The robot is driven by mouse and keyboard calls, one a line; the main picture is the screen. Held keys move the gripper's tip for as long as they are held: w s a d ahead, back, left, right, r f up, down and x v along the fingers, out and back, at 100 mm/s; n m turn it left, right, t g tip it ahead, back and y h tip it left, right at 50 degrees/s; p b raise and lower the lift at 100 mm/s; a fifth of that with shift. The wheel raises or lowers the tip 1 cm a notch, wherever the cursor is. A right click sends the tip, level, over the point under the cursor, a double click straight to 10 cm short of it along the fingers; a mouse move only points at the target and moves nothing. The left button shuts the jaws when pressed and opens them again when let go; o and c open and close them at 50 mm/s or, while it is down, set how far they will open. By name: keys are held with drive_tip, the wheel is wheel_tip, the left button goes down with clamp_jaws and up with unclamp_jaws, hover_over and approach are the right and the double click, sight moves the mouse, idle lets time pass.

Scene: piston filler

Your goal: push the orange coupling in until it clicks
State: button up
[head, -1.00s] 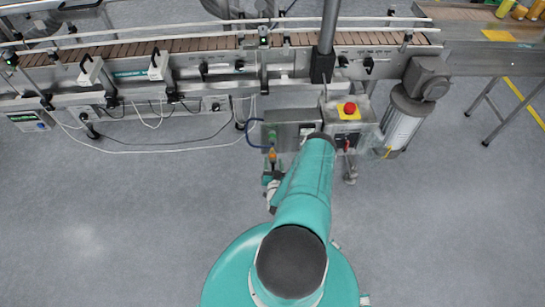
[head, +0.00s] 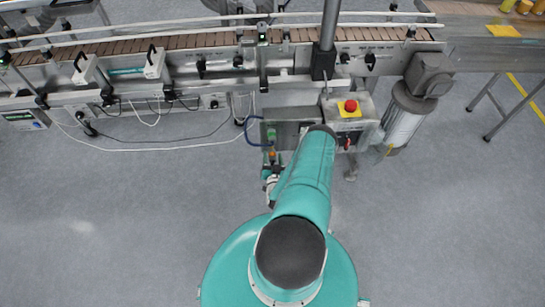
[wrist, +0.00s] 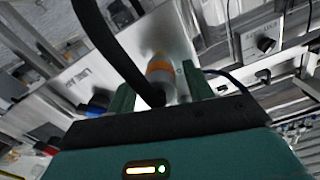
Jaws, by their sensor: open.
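The orange coupling (wrist: 159,66) is a grey cylinder with an orange band, seen in the wrist view in front of a pale metal panel. A black hose (wrist: 122,62) bends up to its near end. My gripper (wrist: 158,92) is open, with one green finger on each side of the coupling's near end. I cannot tell whether either finger touches it. In the head view the coupling (head: 272,155) is a small orange spot at the left of the control box (head: 293,130), just beyond my gripper (head: 269,170). How deep the coupling sits is not clear.
A green fitting (head: 271,134) with a blue hose (head: 250,132) is close beside the coupling. A red emergency button (head: 351,105) sits on a yellow plate to the right. The conveyor (head: 150,48) runs behind. Open floor (head: 120,220) lies to the left.

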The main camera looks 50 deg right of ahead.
sight(272, 151)
clamp_jaws()
drive_tip(key=shift+x, duration=1.75)
unclamp_jaws()
drive_tip(key=v, duration=1.3)
drive_tip(key=shift+s+a, duration=0.25)
drive_tip(key=shift+s, duration=0.05)
drive_tip(key=shift+s+a, duration=0.1)
